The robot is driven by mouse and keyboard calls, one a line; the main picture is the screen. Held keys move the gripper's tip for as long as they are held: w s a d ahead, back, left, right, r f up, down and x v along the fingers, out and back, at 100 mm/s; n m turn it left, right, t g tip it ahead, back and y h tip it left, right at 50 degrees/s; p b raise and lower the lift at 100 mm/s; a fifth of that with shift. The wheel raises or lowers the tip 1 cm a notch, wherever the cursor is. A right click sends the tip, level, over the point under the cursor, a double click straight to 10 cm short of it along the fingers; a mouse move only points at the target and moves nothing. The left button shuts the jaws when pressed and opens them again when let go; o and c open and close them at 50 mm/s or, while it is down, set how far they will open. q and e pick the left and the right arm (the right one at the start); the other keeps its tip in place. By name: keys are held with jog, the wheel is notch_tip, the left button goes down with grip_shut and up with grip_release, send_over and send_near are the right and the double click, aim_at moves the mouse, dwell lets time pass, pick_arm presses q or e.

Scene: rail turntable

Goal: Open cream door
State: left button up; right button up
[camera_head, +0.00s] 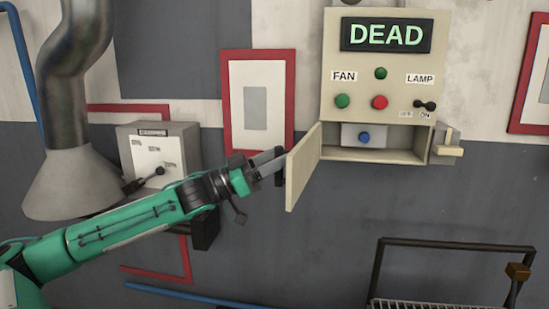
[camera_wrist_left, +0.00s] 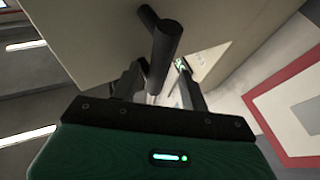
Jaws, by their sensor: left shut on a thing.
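The cream door (camera_head: 302,168) stands swung out at the left side of the cream control box's lower compartment, which is open to view. My left gripper (camera_head: 270,163) reaches in from the left and is shut on the door's dark bar handle (camera_head: 281,166). In the left wrist view the handle (camera_wrist_left: 166,48) stands out from the cream door (camera_wrist_left: 222,30), and my left gripper's fingers (camera_wrist_left: 158,88) are on either side of it. My right gripper is in neither view.
The control box (camera_head: 352,72) carries a DEAD display (camera_head: 386,35), buttons and a toggle. A lever box (camera_head: 160,158) and metal hood (camera_head: 75,184) are at left. A dark-framed cart (camera_head: 450,245) stands below right.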

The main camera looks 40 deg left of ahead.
pick_arm(q)
jog(key=shift+f, duration=0.2)
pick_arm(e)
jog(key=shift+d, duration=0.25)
pick_arm(q)
jog(key=p+v, duration=0.1)
jog(key=v, duration=1.2)
jog(key=shift+s+a, duration=0.2)
jog(key=shift+s, duration=0.15)
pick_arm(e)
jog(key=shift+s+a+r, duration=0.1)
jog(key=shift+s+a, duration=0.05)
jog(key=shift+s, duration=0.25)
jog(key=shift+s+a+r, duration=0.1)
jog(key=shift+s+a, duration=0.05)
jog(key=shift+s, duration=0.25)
